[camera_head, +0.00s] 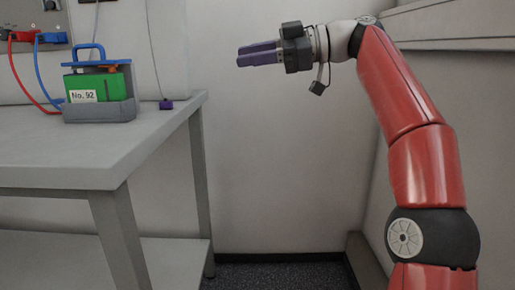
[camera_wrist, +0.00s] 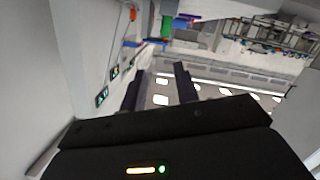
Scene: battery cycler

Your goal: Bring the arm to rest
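My red arm (camera_head: 415,140) reaches up from the lower right in the head view, bent at the top. My gripper (camera_head: 243,54) points left, in free air to the right of the bench and above its top. In the wrist view the two dark fingers of my gripper (camera_wrist: 157,78) stand apart with nothing between them, so it is open and empty. It touches nothing in either view.
A green battery (camera_head: 110,85) labelled "No. 92" sits in a grey holder (camera_head: 105,112) with a blue handle on the bench (camera_head: 75,160). Red (camera_head: 22,75) and blue (camera_head: 40,95) cables hang from the panel. A ledge (camera_head: 460,28) runs along the right wall. Space below my gripper is clear.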

